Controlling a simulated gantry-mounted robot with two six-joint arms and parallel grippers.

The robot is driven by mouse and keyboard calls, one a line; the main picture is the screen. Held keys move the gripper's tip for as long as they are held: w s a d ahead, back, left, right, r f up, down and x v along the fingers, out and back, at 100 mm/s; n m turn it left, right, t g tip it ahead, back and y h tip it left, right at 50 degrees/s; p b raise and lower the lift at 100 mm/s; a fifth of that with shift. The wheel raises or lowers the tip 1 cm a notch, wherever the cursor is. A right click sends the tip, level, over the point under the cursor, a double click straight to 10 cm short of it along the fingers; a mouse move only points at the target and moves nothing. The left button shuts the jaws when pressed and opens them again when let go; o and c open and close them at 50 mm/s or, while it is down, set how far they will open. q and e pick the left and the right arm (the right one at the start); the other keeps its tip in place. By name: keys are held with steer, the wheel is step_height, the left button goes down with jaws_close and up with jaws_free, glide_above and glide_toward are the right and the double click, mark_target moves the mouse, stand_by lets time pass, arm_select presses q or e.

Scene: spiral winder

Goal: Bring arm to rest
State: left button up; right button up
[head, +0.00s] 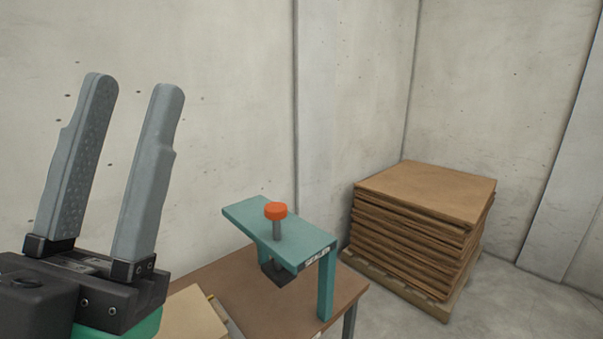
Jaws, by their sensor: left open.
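My left gripper (136,84) is at the left of the head view, close to the camera. Its two grey fingers point up and stand apart, with nothing between them. It is open, and the wall shows behind the fingertips. My right gripper is not in the view.
A brown table (228,287) carries a teal press-like stand (308,248) with an orange knob (276,210), right of my left gripper. A cardboard piece (192,314) lies at the table's near left. A stack of brown sheets (425,192) on a pallet stands at the right. Concrete walls close the back.

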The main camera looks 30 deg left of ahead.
arm_select(q)
steer(key=w+d+f+n+g+h, duration=0.1)
steer(key=w+d+f+g+h, duration=0.1)
steer(key=w+f+h, duration=0.15)
step_height(320, 180, up, 39)
steer(key=n+p, duration=0.2)
steer(key=p, duration=3.6)
step_height(320, 180, down, 50)
steer(key=b, duration=4.9)
steer(key=shift+w+a+r+g, duration=0.15)
steer(key=shift+w+a+g, duration=0.1)
steer(key=shift+w+g, duration=0.2)
